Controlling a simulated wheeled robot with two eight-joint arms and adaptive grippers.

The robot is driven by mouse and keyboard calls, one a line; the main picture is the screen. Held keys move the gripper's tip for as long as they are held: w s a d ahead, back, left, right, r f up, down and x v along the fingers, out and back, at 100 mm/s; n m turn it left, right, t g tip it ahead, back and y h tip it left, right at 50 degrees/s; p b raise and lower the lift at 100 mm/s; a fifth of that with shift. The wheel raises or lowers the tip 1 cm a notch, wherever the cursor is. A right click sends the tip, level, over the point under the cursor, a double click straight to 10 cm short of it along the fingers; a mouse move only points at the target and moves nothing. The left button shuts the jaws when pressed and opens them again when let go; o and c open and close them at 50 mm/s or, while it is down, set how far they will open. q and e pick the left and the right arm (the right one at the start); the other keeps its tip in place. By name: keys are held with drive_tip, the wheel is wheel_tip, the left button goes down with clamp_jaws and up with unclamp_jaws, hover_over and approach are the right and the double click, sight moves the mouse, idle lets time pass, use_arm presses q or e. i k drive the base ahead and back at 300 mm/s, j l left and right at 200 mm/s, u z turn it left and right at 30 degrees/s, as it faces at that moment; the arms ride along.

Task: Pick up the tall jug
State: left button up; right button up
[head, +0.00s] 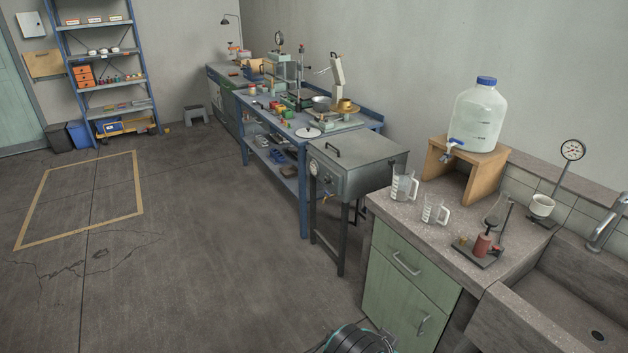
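Two clear measuring jugs with white markings and handles stand upright on the speckled stone counter (405,215). The taller jug (403,187) is farther back, near the counter's left end. The shorter jug (433,211) stands just to its right and nearer to me, apart from it. Both look empty, and both handles point right. Neither of my grippers shows in the head view. Only a dark rounded part of my own body is visible at the bottom edge, well below the jugs.
A large water bottle (477,118) with a blue tap sits on a wooden stand (483,176) behind the jugs. A grey metal box (362,173) stands left of the counter.

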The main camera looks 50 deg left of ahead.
sight(402, 179)
drive_tip(key=u, duration=1)
drive_tip(key=z, duration=0.5)
drive_tip(key=i+j+z, duration=0.4)
drive_tip(key=j, duration=0.25)
drive_tip(key=j+z, duration=0.15)
drive_tip(key=j, duration=0.2)
drive_tip(key=i+j+z, duration=0.2)
drive_tip(key=j, duration=0.15)
drive_tip(key=k, duration=0.1)
